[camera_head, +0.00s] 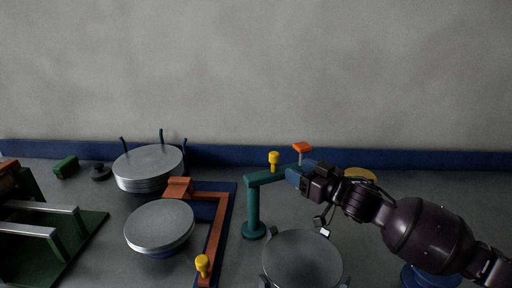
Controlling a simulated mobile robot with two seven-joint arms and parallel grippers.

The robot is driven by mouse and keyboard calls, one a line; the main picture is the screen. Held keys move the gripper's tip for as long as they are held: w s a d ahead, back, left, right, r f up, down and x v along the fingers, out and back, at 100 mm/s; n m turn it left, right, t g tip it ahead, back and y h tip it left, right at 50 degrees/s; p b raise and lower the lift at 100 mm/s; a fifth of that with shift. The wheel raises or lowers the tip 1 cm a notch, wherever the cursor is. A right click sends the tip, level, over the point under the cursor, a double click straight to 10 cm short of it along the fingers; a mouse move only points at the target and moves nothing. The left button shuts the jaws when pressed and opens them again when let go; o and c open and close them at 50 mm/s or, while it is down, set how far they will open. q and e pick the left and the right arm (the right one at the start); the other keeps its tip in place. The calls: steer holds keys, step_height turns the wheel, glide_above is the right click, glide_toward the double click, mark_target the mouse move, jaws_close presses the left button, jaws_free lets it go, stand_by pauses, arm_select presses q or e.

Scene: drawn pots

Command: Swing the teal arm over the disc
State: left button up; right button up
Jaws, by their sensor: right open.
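The teal arm (264,180) reaches right from the top of an upright teal post (253,212) and bears a yellow knob (274,160). My right gripper (309,179) is open at the arm's right end, beside a dark blue block (296,174); whether it touches the block I cannot tell. A grey disc (302,258) lies lower in the picture, right of the post and below my gripper. The arm's far end is partly hidden by my gripper. My left gripper is not in view.
A copper bracket (217,228) with a yellow knob (202,262) stands left of the post, beside another grey disc (160,222). A disc stack (148,165) is behind. An orange-topped pin (302,147) rises near my gripper. A green rack (50,245) stands left.

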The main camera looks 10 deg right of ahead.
arm_select(q)
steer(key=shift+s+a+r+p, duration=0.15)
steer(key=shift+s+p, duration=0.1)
steer(key=shift+p, duration=0.2)
arm_select(e)
steer(key=x, duration=1.1)
steer(key=shift+w+r, duration=0.15)
steer(key=shift+w, duration=0.1)
jaws_close()
